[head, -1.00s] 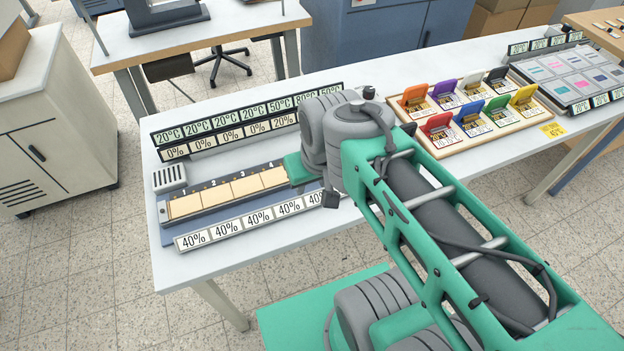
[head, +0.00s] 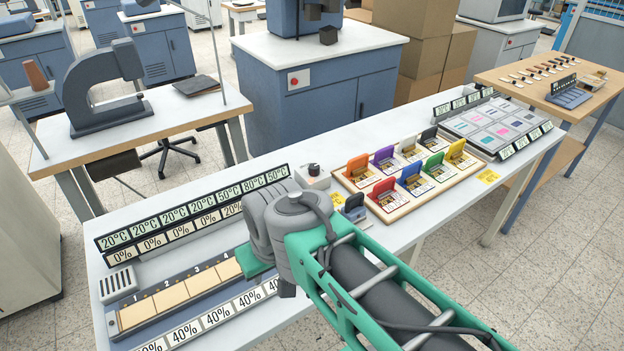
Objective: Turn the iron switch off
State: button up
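A small pale box with a black knob (head: 313,172) stands on the white table, behind my arm and right of the temperature displays. It looks like the iron switch, but its setting is too small to read. No iron can be made out with certainty. My arm (head: 297,208) reaches over the table from the lower right, with its grey joint in front of and below the knob box in the picture. The fingers of my gripper are hidden behind the arm, so I cannot see what they hold.
A row of displays (head: 200,213) and a strip of numbered tan pads (head: 180,293) lie left of my arm. A dark blue block (head: 354,208) stands close to the arm. A wooden tray (head: 400,213) of coloured holders and a grey swatch board (head: 515,152) lie to the right.

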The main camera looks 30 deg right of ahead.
aim_at(313, 169)
jog(key=u, duration=2.9)
jog(key=k, duration=0.85)
jog(key=z, duration=0.9)
jog(key=i, duration=0.5)
jog(key=u, duration=0.05)
